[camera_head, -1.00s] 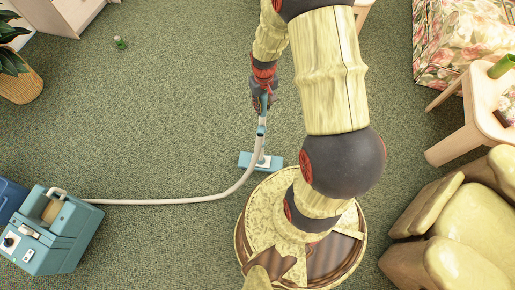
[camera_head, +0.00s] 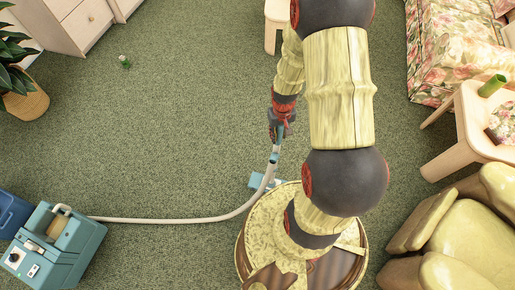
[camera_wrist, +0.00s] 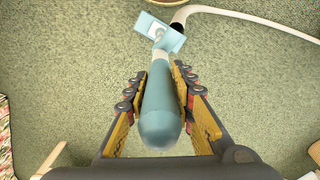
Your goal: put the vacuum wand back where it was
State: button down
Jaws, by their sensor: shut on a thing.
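The vacuum wand is held upright, with its teal handle (camera_wrist: 160,115) between the yellow-padded fingers of my gripper (camera_wrist: 160,100) in the wrist view. My gripper (camera_head: 279,128) also shows in the head view, shut on the top of the wand (camera_head: 275,155). The teal floor head (camera_head: 262,181) is at the wand's lower end, partly hidden by my base in the head view. A pale hose (camera_head: 170,220) runs from the wand to the teal vacuum body (camera_head: 58,245) at the lower left.
A blue bin (camera_head: 12,212) stands beside the vacuum body. A yellow armchair (camera_head: 465,225), a side table (camera_head: 470,130) and a floral sofa (camera_head: 440,55) are at the right. A potted plant (camera_head: 25,100) and a cabinet (camera_head: 80,22) are at upper left.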

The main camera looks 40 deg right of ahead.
jog(key=w+a+f+b, duration=0.4)
jog(key=w+a+f, duration=0.1)
jog(key=f, duration=0.5)
jog(key=shift+a+f, duration=0.25)
jog(key=shift+a, duration=0.6)
jog(key=shift+w, duration=0.1)
jog(key=c, duration=1.5)
grip_release()
jog(key=shift+f, duration=0.15)
